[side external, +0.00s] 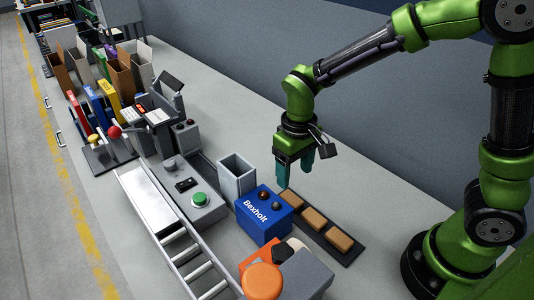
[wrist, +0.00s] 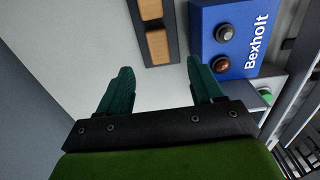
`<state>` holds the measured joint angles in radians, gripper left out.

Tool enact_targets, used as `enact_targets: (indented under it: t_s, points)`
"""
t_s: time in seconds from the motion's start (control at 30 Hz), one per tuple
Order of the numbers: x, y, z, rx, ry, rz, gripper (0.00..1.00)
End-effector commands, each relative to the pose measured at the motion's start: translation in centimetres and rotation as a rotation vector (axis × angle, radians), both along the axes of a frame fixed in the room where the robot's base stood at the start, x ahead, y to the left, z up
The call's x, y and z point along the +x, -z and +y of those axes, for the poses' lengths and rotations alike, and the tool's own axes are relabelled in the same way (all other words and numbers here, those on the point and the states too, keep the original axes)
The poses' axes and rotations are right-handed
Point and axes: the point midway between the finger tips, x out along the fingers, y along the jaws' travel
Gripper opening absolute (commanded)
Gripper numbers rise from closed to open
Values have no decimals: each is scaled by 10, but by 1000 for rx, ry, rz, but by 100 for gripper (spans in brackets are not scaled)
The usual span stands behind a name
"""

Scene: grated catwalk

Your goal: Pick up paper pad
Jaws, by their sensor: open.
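I cannot make out for certain which thing is the paper pad. Three tan, rounded blocks lie in a row on a dark tray (side external: 347,260) at the lower middle right of the side view: a far one (side external: 291,198), a middle one (side external: 314,217) and a near one (side external: 340,238). My gripper (side external: 295,174) points down above the bench, just beyond the far end of that tray. Its teal fingers are open with nothing between them. In the wrist view my gripper (wrist: 160,70) shows bare bench between its fingers, and two tan blocks (wrist: 158,46) lie ahead.
A blue Bexholt box (side external: 264,214) with two dark knobs stands left of the tray, close to my gripper. A grey open bin (side external: 237,176) and a green button panel (side external: 198,200) lie farther left. An orange round part (side external: 262,281) is in front. Bench behind my gripper is clear.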

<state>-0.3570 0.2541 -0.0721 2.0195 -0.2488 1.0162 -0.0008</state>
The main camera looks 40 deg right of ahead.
Motion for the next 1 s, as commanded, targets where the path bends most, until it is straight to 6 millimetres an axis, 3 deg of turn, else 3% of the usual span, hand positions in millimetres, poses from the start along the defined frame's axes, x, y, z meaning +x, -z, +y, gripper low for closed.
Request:
enact_targets:
  t_s: [0.1, 0.37, 0.67, 1.0]
  points:
    - [-1, 22, 0, -1, 1, 4, 66]
    - [0, 42, -1, 0, 2, 2, 66]
    - [1, 83, -4, 0, 2, 3, 66]
    - [2, 89, -4, 1, 2, -1, 63]
